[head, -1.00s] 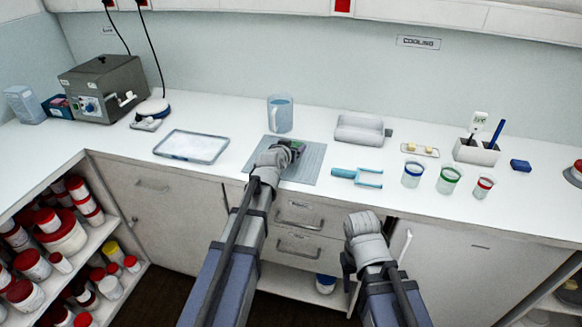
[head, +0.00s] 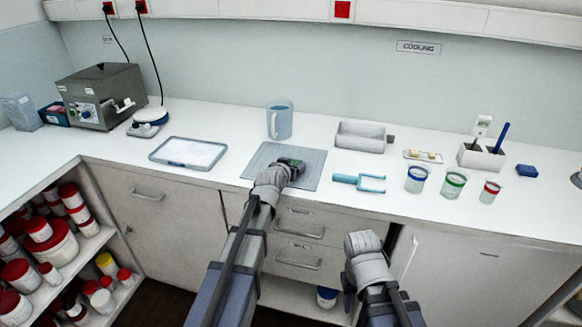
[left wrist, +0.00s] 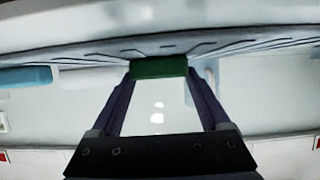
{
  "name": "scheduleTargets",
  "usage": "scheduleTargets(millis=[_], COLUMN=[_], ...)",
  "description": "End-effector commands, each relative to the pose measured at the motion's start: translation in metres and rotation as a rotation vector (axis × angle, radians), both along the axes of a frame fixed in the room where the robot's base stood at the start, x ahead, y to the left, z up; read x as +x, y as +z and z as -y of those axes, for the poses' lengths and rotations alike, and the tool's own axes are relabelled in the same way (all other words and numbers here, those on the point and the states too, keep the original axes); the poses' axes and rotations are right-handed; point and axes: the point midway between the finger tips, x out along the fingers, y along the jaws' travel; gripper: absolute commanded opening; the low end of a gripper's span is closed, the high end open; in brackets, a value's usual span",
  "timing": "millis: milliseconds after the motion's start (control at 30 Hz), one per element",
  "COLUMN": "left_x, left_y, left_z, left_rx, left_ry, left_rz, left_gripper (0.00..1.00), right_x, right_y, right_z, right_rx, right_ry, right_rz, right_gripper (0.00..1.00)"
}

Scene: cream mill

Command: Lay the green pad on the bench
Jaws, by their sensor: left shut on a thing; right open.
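My left gripper (head: 293,166) is shut on the green pad, low over the grey ribbed mat (head: 259,166) on the white bench. Only a small part of the green pad (head: 291,161) shows in the head view, beside the dark fingers. In the left wrist view the pad (left wrist: 158,67) is a short green bar between the two fingertips. I cannot tell whether the pad touches the mat. My right gripper (head: 349,287) hangs in front of the drawers, below the bench top, open and apart from everything on the bench.
Around the mat stand a blue jug (head: 279,121), a shallow tray (head: 188,152), a light-blue forked tool (head: 358,182) and a grey trough (head: 362,136). Beakers (head: 453,184) stand to the right. The white bench (head: 310,206) is bare along its front edge.

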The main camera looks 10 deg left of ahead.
Motion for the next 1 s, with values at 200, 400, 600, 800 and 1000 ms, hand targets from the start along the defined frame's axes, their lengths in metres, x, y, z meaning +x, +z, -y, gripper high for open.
scheduleTargets(millis=[200,400,600,800,1000], left_x=[0.0,0.0,0.0,-0.018,-0.052], left_y=[-0.002,-0.002,0.001,0.009,0.024], left_z=[0.0,0.0,0.0,-0.001,-0.002], left_rx=[0.0,0.0,0.0,0.0,0.0], left_ry=[0.0,0.0,0.0,0.0,0.0], left_rz=[0.0,0.0,0.0,0.0,0.0], left_gripper=[0.94,1.0,1.0,1.0,1.0], right_x=[0.0,0.0,0.0,0.0,0.0], right_y=[-0.002,-0.002,0.001,0.009,0.024], right_z=[0.0,0.0,0.0,0.0,0.0], right_rx=[0.0,0.0,0.0,0.0,0.0], right_ry=[0.0,0.0,0.0,0.0,0.0], right_rz=[0.0,0.0,0.0,0.0,0.0], right_gripper=[0.5,0.5,0.5,0.5,0.5])
